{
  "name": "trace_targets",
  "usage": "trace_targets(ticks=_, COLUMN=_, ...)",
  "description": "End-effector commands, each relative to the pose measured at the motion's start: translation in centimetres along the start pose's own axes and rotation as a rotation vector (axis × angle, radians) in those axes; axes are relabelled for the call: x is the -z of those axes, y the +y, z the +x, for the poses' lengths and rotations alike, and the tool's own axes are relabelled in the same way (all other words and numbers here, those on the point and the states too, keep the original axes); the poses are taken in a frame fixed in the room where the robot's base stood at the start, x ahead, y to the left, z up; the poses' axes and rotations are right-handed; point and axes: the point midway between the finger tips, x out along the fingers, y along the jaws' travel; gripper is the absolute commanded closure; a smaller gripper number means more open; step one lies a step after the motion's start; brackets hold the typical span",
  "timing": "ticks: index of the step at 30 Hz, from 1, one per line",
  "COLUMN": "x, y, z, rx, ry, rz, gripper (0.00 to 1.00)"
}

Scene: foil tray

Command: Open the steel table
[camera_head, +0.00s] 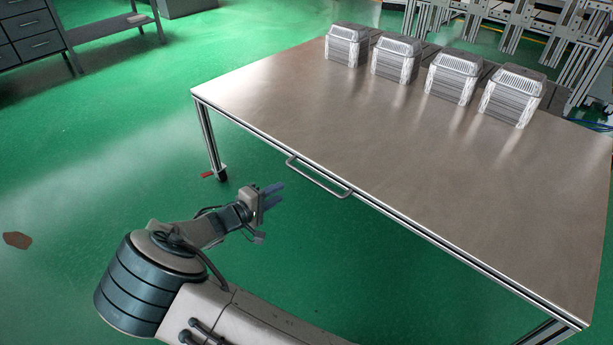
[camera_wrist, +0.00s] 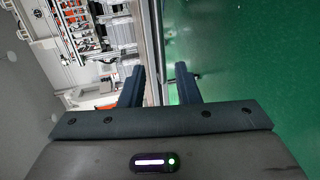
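The steel table (camera_head: 300,110) has a broad brushed top and stands at the centre and right in the head view. A bar handle (camera_head: 318,178) sticks out from its near edge. My gripper (camera_head: 280,193) is left of the handle and apart from it, in front of the near edge. Its two dark fingers are spread with nothing held between them. In the wrist view, the fingers (camera_wrist: 160,80) stand apart on either side of a long pale metal edge. Whether the handle shows in the wrist view, I cannot tell.
Several stacks of foil trays (camera_head: 454,75) stand in a row along the table's far edge. A table leg with a red-levered castor (camera_head: 220,174) stands behind my gripper. The green floor (camera_head: 90,150) is mostly clear. A drawer cabinet (camera_head: 32,38) is at the upper left.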

Motion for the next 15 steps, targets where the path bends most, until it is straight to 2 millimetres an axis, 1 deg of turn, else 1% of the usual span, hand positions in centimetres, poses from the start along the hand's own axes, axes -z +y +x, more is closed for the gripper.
trace_targets(ticks=2, x=0.3, y=-0.1, z=0.2, rx=-0.011, ry=0.010, rz=-0.001, gripper=0.71)
trace_targets(ticks=5, x=0.3, y=-0.2, z=1.4, rx=-0.011, ry=0.010, rz=0.000, gripper=0.71)
trace_targets(ticks=8, x=0.3, y=-0.3, z=3.2, rx=-0.010, ry=0.008, rz=-0.001, gripper=0.71)
trace_targets(ticks=15, x=0.2, y=-0.3, z=8.6, rx=-0.010, ry=0.005, rz=-0.001, gripper=0.71)
